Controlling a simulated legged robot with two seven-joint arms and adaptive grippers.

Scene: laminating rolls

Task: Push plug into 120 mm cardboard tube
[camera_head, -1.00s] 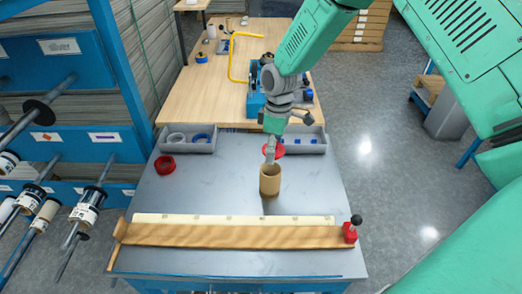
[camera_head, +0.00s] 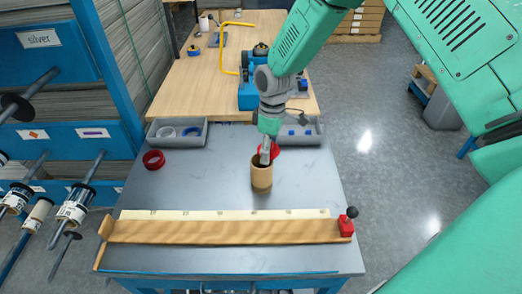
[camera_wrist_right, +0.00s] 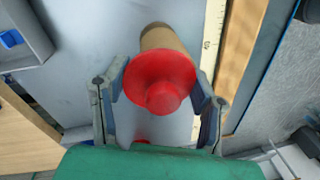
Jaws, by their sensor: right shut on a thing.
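The cardboard tube (camera_head: 261,179) stands upright on the grey table top, with its dark open top partly showing. My right gripper (camera_head: 266,157) comes down from above and is shut on a red plug (camera_head: 275,153) just above and behind the tube's rim. In the right wrist view the plug (camera_wrist_right: 161,78) has a wide flange and a round knob, held between the two fingers of the gripper (camera_wrist_right: 160,98). The tube (camera_wrist_right: 163,38) shows behind the flange. Whether the plug touches the rim is hidden. My left gripper is not in view.
Two grey trays, left (camera_head: 177,145) and right (camera_head: 313,139), sit at the back edge. A wooden strip with a ruler (camera_head: 225,231) and a red clamp (camera_head: 346,226) lie along the front. Table left of the tube is clear.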

